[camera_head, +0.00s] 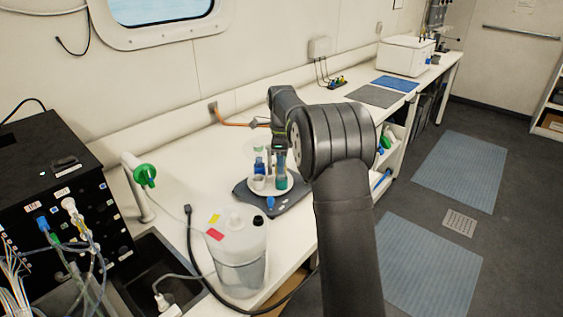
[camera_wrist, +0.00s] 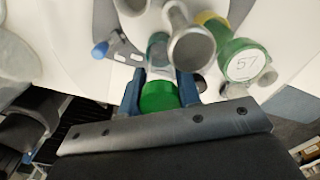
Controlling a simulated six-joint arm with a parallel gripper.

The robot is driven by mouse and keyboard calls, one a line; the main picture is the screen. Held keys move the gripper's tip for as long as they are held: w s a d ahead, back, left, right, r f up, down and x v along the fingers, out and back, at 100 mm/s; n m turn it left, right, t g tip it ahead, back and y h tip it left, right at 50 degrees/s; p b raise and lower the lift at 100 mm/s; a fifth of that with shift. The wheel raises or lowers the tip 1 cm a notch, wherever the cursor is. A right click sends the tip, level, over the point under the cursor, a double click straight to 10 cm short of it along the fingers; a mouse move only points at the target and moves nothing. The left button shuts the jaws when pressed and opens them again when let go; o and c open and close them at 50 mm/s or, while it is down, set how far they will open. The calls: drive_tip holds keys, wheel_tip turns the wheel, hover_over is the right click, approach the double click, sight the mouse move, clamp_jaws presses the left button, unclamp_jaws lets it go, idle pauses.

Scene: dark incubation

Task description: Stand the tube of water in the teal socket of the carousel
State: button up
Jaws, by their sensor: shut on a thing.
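In the head view my gripper (camera_head: 279,147) is over the right side of the white round carousel (camera_head: 258,191). A teal socket (camera_head: 281,184) shows directly under it. In the wrist view a teal part (camera_wrist: 157,46) is just beyond the fingers, partly covered. I cannot tell whether the tube's lower end is inside the socket or above it.
The carousel also bears a grey open cylinder (camera_wrist: 192,47), a green-capped item marked 57 (camera_wrist: 243,62) and a blue item (camera_head: 259,165). A blue knob (camera_head: 270,202) is at the base's front. A white jug (camera_head: 238,255) stands nearer, beside a sink (camera_head: 160,270).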

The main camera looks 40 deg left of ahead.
drive_tip(key=shift+f, duration=0.45)
drive_tip(key=shift+f, duration=0.2)
drive_tip(key=o, duration=1.1)
drive_tip(key=shift+c, duration=0.8)
drive_tip(key=shift+r, duration=0.1)
drive_tip(key=shift+r, duration=2.9)
